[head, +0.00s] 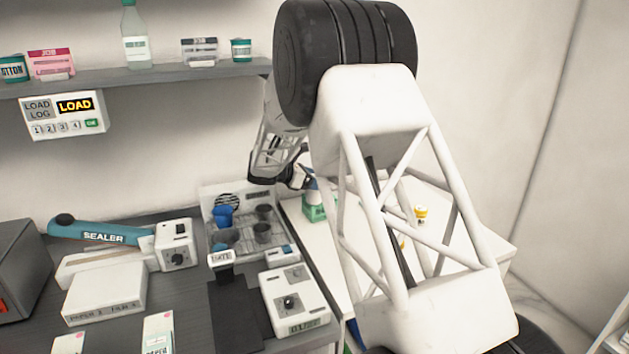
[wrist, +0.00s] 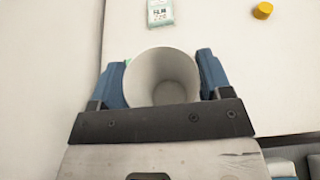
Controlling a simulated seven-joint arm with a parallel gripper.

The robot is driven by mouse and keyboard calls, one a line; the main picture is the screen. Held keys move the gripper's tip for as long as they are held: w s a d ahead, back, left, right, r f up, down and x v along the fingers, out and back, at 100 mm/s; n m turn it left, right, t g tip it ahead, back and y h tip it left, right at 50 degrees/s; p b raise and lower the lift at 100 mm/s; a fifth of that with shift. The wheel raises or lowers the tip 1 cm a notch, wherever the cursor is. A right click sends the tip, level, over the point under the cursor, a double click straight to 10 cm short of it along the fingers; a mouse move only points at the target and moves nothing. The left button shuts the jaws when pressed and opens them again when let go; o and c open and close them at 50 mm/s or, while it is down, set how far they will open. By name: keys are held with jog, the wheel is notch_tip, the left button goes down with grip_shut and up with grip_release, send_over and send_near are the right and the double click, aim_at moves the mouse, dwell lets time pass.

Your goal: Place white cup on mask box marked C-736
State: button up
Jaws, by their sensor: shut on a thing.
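My gripper (wrist: 162,75) is shut on the white cup (wrist: 162,70), with one blue finger on each side of it. In the wrist view I look into the cup's open mouth, and it seems empty. A small white and teal box (wrist: 160,12) lies beyond the cup on the white table; its print is too small to read. In the head view my gripper (head: 308,182) is just above a green box (head: 314,207) on the white table, partly hidden. I cannot read a C-736 mark on any box. The cup cannot be made out in the head view.
A yellow-capped item (head: 421,212) stands on the white table (head: 480,243), and its yellow cap shows in the wrist view (wrist: 262,10). A wire-like tray (head: 213,239) with blue and dark cups stands left of the table. My arm hides much of the table.

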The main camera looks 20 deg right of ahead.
jog(key=shift+f, duration=0.2)
jog(key=o, duration=0.9)
jog(key=shift+r, duration=0.1)
jog(key=shift+a+r, duration=0.1)
jog(key=v, duration=1.1)
jog(key=shift+a, duration=0.4)
jog(key=shift+r, duration=0.1)
